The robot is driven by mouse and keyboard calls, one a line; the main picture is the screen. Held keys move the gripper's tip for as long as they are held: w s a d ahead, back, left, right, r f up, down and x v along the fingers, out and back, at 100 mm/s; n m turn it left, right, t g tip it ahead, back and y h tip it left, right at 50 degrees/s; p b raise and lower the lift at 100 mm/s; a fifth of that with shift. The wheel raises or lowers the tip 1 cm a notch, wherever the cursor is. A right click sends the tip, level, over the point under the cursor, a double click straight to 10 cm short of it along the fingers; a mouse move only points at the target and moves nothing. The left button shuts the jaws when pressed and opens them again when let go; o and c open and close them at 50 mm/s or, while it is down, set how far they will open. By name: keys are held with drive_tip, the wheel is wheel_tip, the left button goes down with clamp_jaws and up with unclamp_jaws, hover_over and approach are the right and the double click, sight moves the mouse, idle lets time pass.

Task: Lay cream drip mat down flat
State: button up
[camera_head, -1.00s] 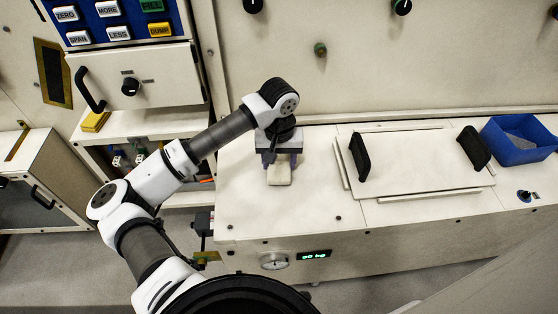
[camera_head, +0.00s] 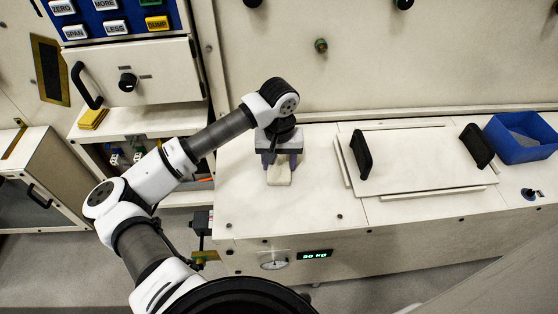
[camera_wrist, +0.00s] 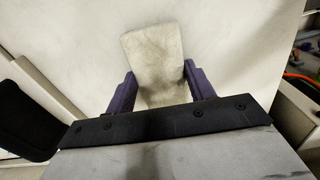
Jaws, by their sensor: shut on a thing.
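The cream drip mat (camera_head: 279,176) is a small pale slab under my gripper (camera_head: 280,163), over the left part of the cream counter (camera_head: 255,215). In the wrist view the mat (camera_wrist: 153,62) sticks out beyond the purple fingers of my gripper (camera_wrist: 160,92), with one finger against each long side. My gripper is shut on it. The near end of the mat is hidden by the gripper body. It looks flat and low over the counter; I cannot tell whether its underside touches.
A plate with two black handles (camera_head: 415,162) lies right of my gripper. A blue bin (camera_head: 520,140) stands at the far right. Yellow pads (camera_head: 93,118) sit on a shelf at left. The counter in front of the mat is clear.

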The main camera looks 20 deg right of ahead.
drive_tip(key=o, duration=1)
drive_tip(key=shift+o, duration=0.2)
wheel_tip(320, 180, up, 14)
drive_tip(key=shift+f, duration=0.15)
idle(0.4)
